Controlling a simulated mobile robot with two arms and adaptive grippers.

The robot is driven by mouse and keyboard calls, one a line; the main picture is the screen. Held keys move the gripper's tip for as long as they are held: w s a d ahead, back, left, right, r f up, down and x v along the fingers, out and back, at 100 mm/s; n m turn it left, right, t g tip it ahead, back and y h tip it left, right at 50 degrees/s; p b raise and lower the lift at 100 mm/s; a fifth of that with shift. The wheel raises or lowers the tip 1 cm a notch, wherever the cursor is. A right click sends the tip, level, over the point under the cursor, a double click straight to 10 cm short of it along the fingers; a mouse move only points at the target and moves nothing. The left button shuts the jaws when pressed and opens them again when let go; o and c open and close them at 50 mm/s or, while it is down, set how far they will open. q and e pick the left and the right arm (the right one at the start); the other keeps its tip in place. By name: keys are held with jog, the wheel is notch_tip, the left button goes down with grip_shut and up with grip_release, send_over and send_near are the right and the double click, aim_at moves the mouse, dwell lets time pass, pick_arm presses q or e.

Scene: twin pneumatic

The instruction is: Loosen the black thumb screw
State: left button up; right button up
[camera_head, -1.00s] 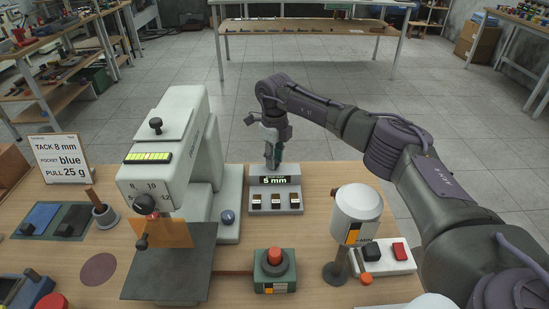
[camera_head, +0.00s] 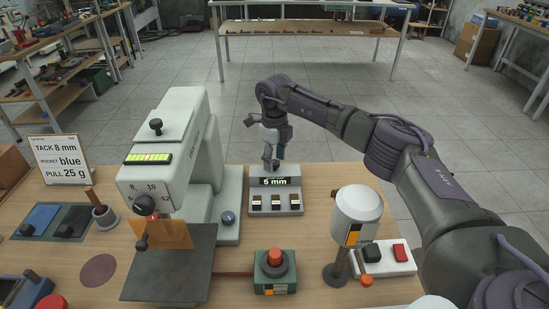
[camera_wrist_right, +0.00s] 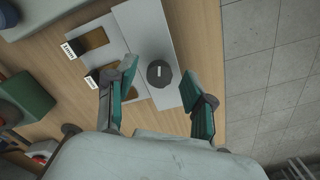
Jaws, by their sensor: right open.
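A round black knob (camera_wrist_right: 159,75) with a white mark on top, which looks like the black thumb screw, sits on a pale grey panel in the right wrist view. In the head view I cannot make it out near the grey "5 mm" unit (camera_head: 292,201). My right gripper (camera_head: 271,166) hangs over the back of that unit. In the right wrist view its fingers (camera_wrist_right: 158,96) are spread apart, one on each side of the knob, with nothing between them gripped. Whether they reach down to the knob's height is unclear. My left gripper is out of view.
Another black knob (camera_head: 155,125) tops the pale green machine (camera_head: 172,150) at left. The unit has several small switches in front. A white-topped lamp (camera_head: 357,205), a red-button box (camera_head: 274,272) and a two-button plate (camera_head: 398,262) stand nearby.

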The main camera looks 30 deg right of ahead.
aim_at(275, 162)
notch_tip(275, 162, up, 12)
dwell(0.6)
dwell(0.4)
